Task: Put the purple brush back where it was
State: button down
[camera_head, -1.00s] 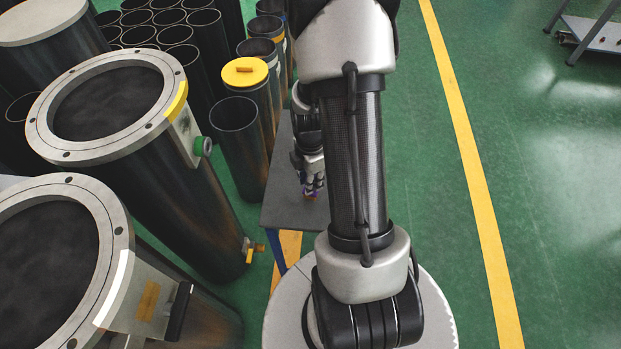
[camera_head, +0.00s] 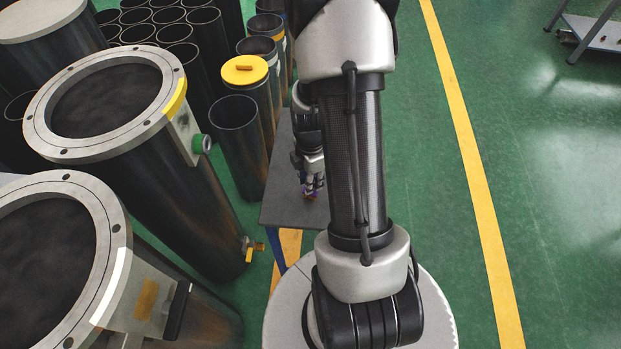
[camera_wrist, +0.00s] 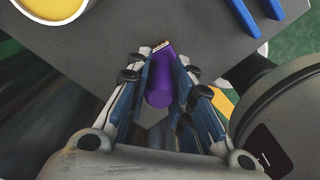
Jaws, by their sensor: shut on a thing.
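The purple brush (camera_wrist: 160,82) is between the two fingers of my gripper (camera_wrist: 162,70) in the wrist view, with pale bristles at its far end. The fingers are shut on its sides. In the head view my gripper (camera_head: 312,188) is low over the grey table (camera_head: 283,205), and only a small bit of purple shows at the fingertips. I cannot tell whether the brush touches the table top. My arm hides the right part of the table in the head view.
In the wrist view a bowl of yellow stuff (camera_wrist: 50,8) stands at the upper left and a blue two-pronged thing (camera_wrist: 255,12) lies at the upper right. Flanged cylinders (camera_head: 105,105) and dark open tubes (camera_head: 238,140) crowd the left. Bare table lies around the brush.

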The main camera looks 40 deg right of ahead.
jog(key=shift+f, duration=0.15)
jog(key=c, duration=1.3)
grip_release()
notch_tip(320, 180, up, 12)
jog(key=shift+r, duration=0.1)
jog(key=shift+a, duration=0.1)
